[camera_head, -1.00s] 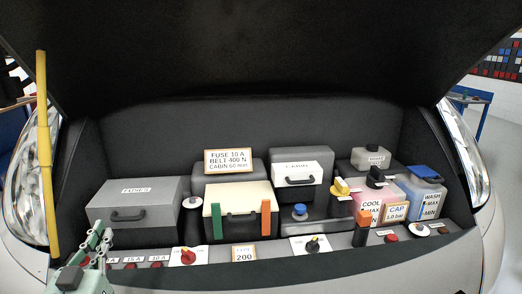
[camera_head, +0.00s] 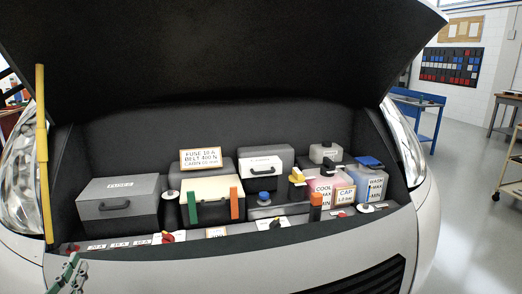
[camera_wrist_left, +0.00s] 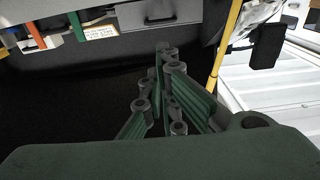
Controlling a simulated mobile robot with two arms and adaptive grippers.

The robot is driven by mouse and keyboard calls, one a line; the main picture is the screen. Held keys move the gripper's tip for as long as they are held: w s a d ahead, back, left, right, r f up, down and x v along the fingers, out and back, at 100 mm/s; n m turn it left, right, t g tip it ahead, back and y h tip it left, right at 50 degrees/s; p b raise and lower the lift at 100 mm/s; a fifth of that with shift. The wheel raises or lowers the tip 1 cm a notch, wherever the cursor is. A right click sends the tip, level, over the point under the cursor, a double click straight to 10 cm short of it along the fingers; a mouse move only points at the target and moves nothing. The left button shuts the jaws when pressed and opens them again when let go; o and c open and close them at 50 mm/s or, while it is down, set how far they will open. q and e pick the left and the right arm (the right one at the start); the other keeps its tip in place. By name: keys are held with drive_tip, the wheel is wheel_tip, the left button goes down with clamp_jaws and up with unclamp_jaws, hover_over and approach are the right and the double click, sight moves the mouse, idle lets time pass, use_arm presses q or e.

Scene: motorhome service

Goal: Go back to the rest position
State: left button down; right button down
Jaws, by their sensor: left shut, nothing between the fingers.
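My left gripper (camera_head: 70,274) shows at the bottom left of the head view, in front of the vehicle's front edge and below the fuse box. It also shows in the left wrist view (camera_wrist_left: 163,50), where its green fingers are together with nothing between them. It touches nothing that I can see. My right gripper is in neither view.
The open engine bay holds a grey fuse box (camera_head: 118,206), a cream-lidded box (camera_head: 208,187), a cabin box (camera_head: 262,167) and fluid tanks (camera_head: 322,187). A yellow prop rod (camera_head: 41,150) stands at the left. A blue workbench (camera_head: 418,105) and free floor lie at the right.

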use_arm(q)
drive_tip(key=s+d+f+m+g+h, duration=0.1)
drive_tip(key=s+d+f+g, duration=0.3)
drive_tip(key=f, duration=0.5)
drive_tip(key=s+d+f+m+g+h, duration=0.15)
drive_tip(key=s+d+f+g, duration=0.3)
drive_tip(key=f, duration=0.55)
drive_tip(key=s+d+f+m+g+h, duration=0.1)
drive_tip(key=s+d+f+g, duration=0.3)
drive_tip(key=s, duration=0.4)
drive_tip(key=s+d+f+m+g+h, duration=0.1)
drive_tip(key=s+d+f+g, duration=0.1)
drive_tip(key=s+d+f, duration=0.35)
drive_tip(key=s+f+g, duration=0.1)
drive_tip(key=s+f, duration=0.1)
drive_tip(key=f, duration=1.1)
drive_tip(key=s+f+g, duration=0.1)
drive_tip(key=s+f, duration=0.1)
drive_tip(key=f, duration=1.1)
drive_tip(key=s+a+f+p, duration=0.1)
drive_tip(key=s+a+f, duration=0.2)
drive_tip(key=s+f, duration=1.1)
drive_tip(key=shift+s+g, duration=0.35)
drive_tip(key=shift+s, duration=0.85)
drive_tip(key=shift+m, duration=0.25)
